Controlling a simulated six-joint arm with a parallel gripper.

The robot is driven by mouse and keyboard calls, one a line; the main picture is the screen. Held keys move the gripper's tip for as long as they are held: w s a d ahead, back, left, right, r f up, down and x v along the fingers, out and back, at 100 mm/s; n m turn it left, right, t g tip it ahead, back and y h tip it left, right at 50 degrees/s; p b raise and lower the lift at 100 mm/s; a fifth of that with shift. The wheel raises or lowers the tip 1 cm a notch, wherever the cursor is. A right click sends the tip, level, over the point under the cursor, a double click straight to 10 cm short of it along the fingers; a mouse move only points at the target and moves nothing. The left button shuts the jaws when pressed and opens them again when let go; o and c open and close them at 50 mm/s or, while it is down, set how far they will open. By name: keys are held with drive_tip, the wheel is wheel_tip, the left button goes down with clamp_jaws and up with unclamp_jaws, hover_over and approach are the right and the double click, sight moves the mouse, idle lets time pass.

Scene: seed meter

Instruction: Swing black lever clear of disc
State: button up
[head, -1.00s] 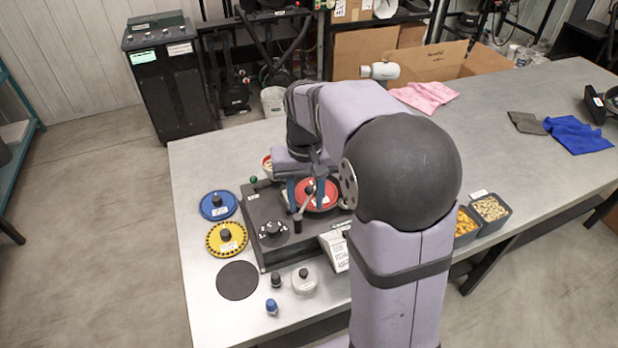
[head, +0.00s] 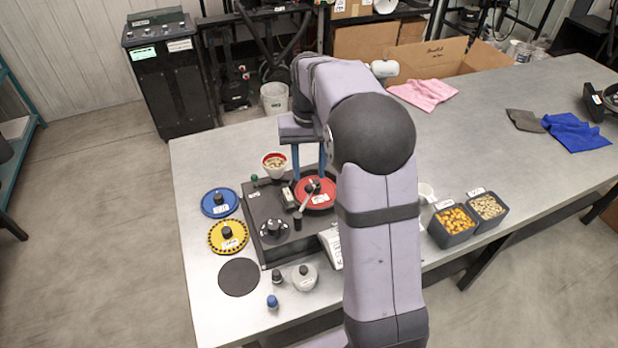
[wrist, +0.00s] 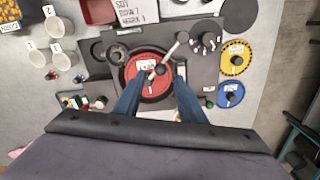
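The red disc (head: 325,199) sits in the black seed meter base (head: 252,206); it also shows in the wrist view (wrist: 137,69). The lever is a pale bar (head: 306,200) with a black end knob (head: 297,219). It lies partly across the disc, from near the disc's dark central knob out past the rim. The bar also shows in the wrist view (wrist: 173,50). My gripper (head: 309,178) is open and empty, its two blue fingers apart at the disc's far side. In the wrist view my gripper (wrist: 160,82) points toward the disc, apart from the lever.
A blue disc (head: 213,208), a yellow disc (head: 237,243) and a dark round plate (head: 238,284) lie left of the base. A red-rimmed seed cup (head: 274,159) stands behind it. Seed bins (head: 453,238) stand right of my arm.

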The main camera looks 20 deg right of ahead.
sight(309, 185)
drive_tip(key=shift+f+p, duration=0.6)
drive_tip(key=shift+f, duration=1.65)
clamp_jaws()
